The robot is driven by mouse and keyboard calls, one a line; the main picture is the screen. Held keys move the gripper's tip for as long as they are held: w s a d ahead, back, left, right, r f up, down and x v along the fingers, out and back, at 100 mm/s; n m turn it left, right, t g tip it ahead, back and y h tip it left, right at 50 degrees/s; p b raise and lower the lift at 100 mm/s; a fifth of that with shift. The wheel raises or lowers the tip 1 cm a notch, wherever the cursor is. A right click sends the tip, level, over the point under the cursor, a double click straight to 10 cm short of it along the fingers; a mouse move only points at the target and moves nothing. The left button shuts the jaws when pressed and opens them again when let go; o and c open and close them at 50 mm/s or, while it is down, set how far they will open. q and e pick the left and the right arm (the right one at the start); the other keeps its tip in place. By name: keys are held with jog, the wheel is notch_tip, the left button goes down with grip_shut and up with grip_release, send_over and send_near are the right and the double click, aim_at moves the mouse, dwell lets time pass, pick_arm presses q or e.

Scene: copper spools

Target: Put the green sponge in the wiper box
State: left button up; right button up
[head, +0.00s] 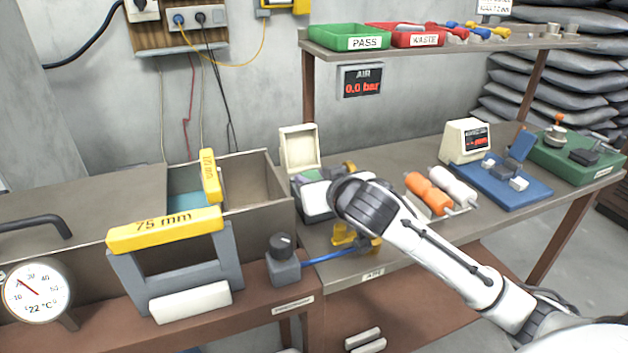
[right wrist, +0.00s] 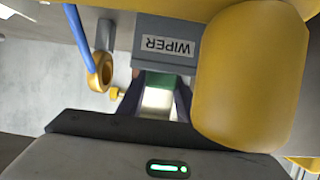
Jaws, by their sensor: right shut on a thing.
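My right gripper (right wrist: 157,98) is shut on the green sponge (right wrist: 160,81), which shows as a small green patch with a pale area below it between the fingers. The wiper box (right wrist: 168,30) is grey with a WIPER label and lies just beyond the fingertips in the right wrist view. In the head view, a box with a raised cream lid (head: 299,148) stands beside my right wrist, and a green patch shows in front of the lid. My wrist hides much of that spot. I cannot tell whether the sponge touches the box. My left gripper is not in view.
Orange (head: 428,193) and white spools lie right of my arm. A yellow fitting (head: 343,236) with a blue hose (head: 325,257) is below my wrist. A 75 mm gauge (head: 166,230) and a black knob (head: 282,246) stand left. A shelf holds green (head: 335,40) and red trays.

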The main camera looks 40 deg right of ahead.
jog(key=o, duration=1)
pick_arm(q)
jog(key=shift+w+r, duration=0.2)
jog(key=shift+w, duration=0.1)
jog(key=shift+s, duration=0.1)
pick_arm(e)
jog(key=shift+s+a+r, duration=0.1)
jog(key=shift+s+r, duration=0.05)
jog(key=shift+s, duration=0.05)
pick_arm(q)
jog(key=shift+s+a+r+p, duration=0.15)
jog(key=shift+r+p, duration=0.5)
jog(key=shift+p, duration=0.3)
pick_arm(e)
jog(key=v, duration=1.1)
jog(key=shift+s+r, duration=0.1)
jog(key=shift+s, duration=0.15)
